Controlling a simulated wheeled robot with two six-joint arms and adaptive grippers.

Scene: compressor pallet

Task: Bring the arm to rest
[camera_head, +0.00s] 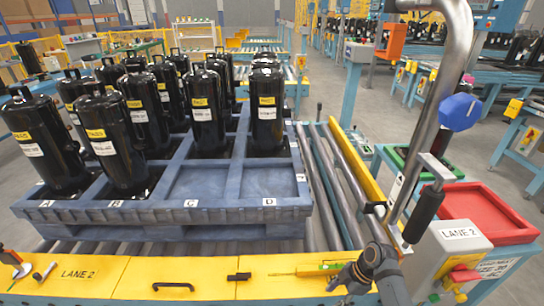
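My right gripper (347,277) shows at the bottom, right of centre, over the yellow front ledge, with its dark arm coming in from below. Its fingers are small and dark, and I cannot tell whether they are open or shut. No object clearly shows in it. My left gripper is not in view. A blue-grey pallet (180,214) lettered along its front edge stands on the rollers. Black compressors (110,145) stand upright in its left and back cells. The front cells at C and D are empty. One compressor (267,110) stands behind the empty D cell.
A yellow-green tool (310,270) lies on the yellow ledge (205,275) left of my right gripper. A bent metal tube (432,125) rises to its right. A grey LANE 2 box (455,245), a red tray (485,213) and a green tray (425,165) stand at the right.

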